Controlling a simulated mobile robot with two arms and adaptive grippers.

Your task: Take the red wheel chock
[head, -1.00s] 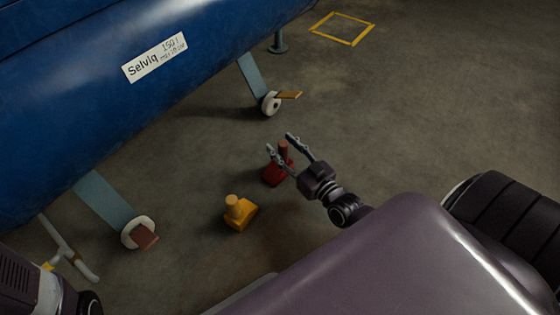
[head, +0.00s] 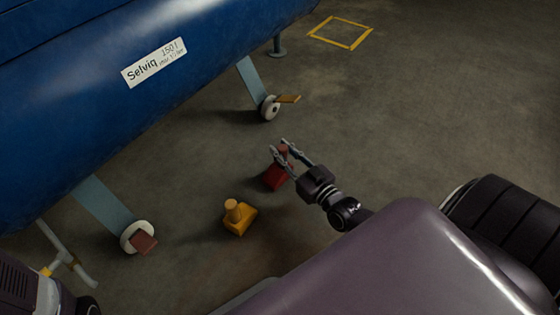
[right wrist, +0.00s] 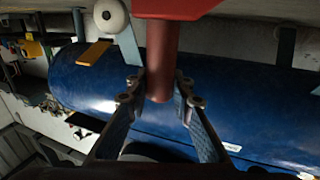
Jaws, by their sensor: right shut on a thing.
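The red wheel chock (head: 274,180) is a wedge with an upright round post, on the floor in the middle of the head view. My right gripper (head: 279,149) is shut on that post, reaching in from the right. In the right wrist view the red post (right wrist: 161,55) stands between the two fingers (right wrist: 160,92), with the red body at the top edge. The fingers hide part of the chock in the head view. My left gripper does not show; only part of my left arm is at the lower left.
A yellow chock (head: 238,217) with a similar post stands close by, to the left. A blue tank (head: 110,110) on wheeled legs fills the upper left, with small wedges at its wheels (head: 138,237). A yellow floor square (head: 340,32) lies far off; floor right of it is clear.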

